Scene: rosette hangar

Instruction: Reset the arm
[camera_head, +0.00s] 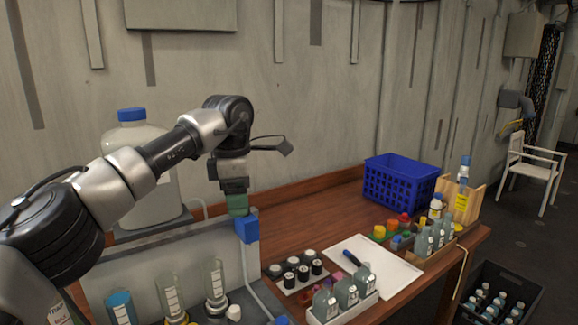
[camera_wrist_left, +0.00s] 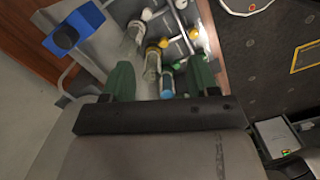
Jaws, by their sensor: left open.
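My left arm comes in from the left and bends down at the wrist. My left gripper (camera_head: 237,205) points downward, with green fingers, just above or in front of a blue block (camera_head: 247,229) on a grey pipe; I cannot tell whether they touch. In the left wrist view the green fingers of the gripper (camera_wrist_left: 161,80) are spread apart, with nothing held between them. Bottles with yellow and blue caps lie beyond the fingers in that view. My right gripper is not in view.
A large blue-capped jug (camera_head: 131,115) stands behind the arm on a grey unit. On the wooden table (camera_head: 300,225) are a blue crate (camera_head: 400,183), a white sheet (camera_head: 385,270), a rack of black-capped vials (camera_head: 295,270) and several bottles. A dark crate (camera_head: 500,275) is on the floor at right.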

